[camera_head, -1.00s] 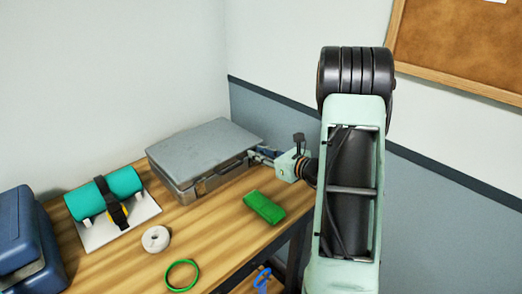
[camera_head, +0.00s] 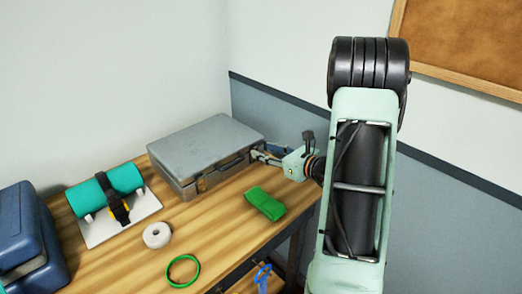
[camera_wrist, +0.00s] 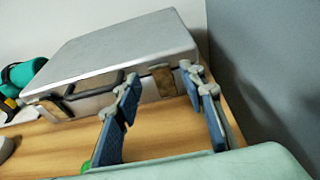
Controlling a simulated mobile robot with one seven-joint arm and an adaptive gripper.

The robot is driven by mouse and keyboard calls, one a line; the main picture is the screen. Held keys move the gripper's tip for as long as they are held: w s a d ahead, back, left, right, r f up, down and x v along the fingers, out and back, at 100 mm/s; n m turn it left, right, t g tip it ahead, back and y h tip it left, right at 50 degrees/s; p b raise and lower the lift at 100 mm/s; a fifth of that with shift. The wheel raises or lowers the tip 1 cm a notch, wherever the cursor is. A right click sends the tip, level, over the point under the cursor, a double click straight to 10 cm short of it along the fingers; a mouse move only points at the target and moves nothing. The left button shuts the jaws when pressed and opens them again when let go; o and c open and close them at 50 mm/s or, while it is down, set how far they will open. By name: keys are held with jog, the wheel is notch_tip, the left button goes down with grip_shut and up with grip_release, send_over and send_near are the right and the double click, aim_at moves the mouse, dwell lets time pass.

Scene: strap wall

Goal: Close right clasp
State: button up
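A silver-grey case (camera_head: 205,150) lies on the wooden table, its lid down on its body. In the wrist view, the case (camera_wrist: 115,45) shows its front with a dark handle (camera_wrist: 88,90). The right clasp (camera_wrist: 163,80) is a small brownish plate right of the handle; the left clasp (camera_wrist: 57,108) is at the far left. I cannot tell whether either clasp is fastened. My gripper (camera_wrist: 160,80) is open, its blue-padded fingers apart with the right clasp between them in the picture. In the head view, my gripper (camera_head: 262,156) is at the case's right front corner; contact is unclear.
A green block (camera_head: 265,203), white tape roll (camera_head: 157,235) and green ring (camera_head: 183,270) lie in front. A teal roll with a black strap (camera_head: 120,178) rests left, beside a blue box (camera_head: 28,235). A grey-blue wall (camera_wrist: 265,60) stands close at right.

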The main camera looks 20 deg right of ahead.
jog(key=v, duration=0.9)
jog(key=shift+s, duration=0.15)
